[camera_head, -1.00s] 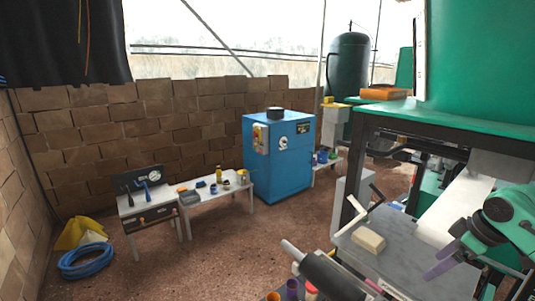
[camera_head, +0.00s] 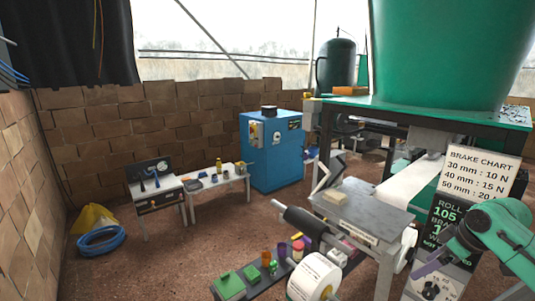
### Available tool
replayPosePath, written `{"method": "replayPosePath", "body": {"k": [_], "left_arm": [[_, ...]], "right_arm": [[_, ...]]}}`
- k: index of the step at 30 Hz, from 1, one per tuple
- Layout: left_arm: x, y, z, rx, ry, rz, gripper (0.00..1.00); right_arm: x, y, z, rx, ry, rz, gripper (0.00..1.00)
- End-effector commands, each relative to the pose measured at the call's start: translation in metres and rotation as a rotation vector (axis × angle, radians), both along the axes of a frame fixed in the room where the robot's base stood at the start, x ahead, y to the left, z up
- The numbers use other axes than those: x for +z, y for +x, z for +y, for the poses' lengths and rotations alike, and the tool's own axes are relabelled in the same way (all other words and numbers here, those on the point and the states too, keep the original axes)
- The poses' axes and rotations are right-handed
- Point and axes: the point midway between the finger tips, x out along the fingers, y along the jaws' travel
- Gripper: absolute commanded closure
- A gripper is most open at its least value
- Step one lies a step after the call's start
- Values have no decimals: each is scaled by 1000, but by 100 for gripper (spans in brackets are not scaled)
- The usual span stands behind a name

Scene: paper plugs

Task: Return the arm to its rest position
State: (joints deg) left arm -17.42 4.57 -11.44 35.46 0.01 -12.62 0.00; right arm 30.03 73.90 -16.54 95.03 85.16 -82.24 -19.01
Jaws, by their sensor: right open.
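My right arm (camera_head: 490,235), green and grey, comes in at the lower right edge. My right gripper (camera_head: 432,263) is at its lower left end, with a purple finger showing in front of the sign board. It is open and I see nothing held in it. The far finger is hard to make out. My left arm and left gripper are out of view.
A brake chart sign (camera_head: 477,178) stands beside my right arm. A grey-topped machine table (camera_head: 365,213) with a black roller (camera_head: 303,222) is to its left. A white paper roll (camera_head: 314,277) and a green block (camera_head: 228,286) are in front.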

Motion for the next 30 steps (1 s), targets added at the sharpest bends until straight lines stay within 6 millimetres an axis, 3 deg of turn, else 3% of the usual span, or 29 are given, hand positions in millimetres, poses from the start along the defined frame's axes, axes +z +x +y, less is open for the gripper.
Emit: {"method": "replayPosePath", "body": {"k": [8, 14, 16, 20, 21, 24, 27, 30], "left_arm": [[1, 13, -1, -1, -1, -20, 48], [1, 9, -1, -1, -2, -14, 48], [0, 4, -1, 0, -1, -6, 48], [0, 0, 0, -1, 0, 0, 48], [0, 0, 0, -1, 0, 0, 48], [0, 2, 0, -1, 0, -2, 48], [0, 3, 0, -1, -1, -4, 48], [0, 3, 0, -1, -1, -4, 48]], "right_arm": [[-89, 22, -21, -174, 23, -21, 0], [-190, 13, -35, -326, 5, -10, 0], [-238, -2, -37, -382, -15, 6, 0], [-343, -58, -27, -462, -75, 59, 0], [-373, -81, -20, -475, -96, 80, 0], [-438, -144, 6, -479, -140, 131, 0], [-490, -213, 44, -449, -166, 187, 0], [-527, -283, 92, -397, -170, 243, 0]]}}
